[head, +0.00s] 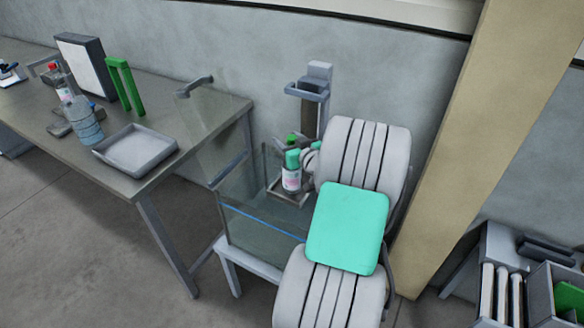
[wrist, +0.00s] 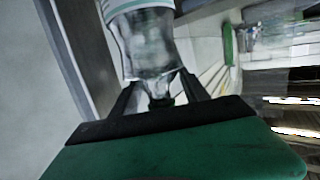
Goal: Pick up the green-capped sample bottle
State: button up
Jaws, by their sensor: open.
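In the wrist view, a clear bottle (wrist: 146,48) with a pale striped band reaches in from the top. Its narrow neck and dark, greenish cap point toward my gripper (wrist: 158,84). The two black fingers are open, one on each side of the neck; I cannot tell whether either touches it. In the head view, a bottle with a white and pink label (head: 291,180) stands upright in a clear-walled bay, with teal right above it. That teal seems to be part of my gripper, and the fingers cannot be made out there.
A long grey bench (head: 155,181) on the left holds a grey tray (head: 135,150), a bluish clear bottle (head: 86,124) and a green frame (head: 125,86). Clear panels (head: 240,203) enclose the bay's front and left. A grey post (head: 319,85) stands behind. A beige column rises on the right.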

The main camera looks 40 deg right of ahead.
jog(key=shift+c, duration=0.2)
grip_shut()
dwell(1.1)
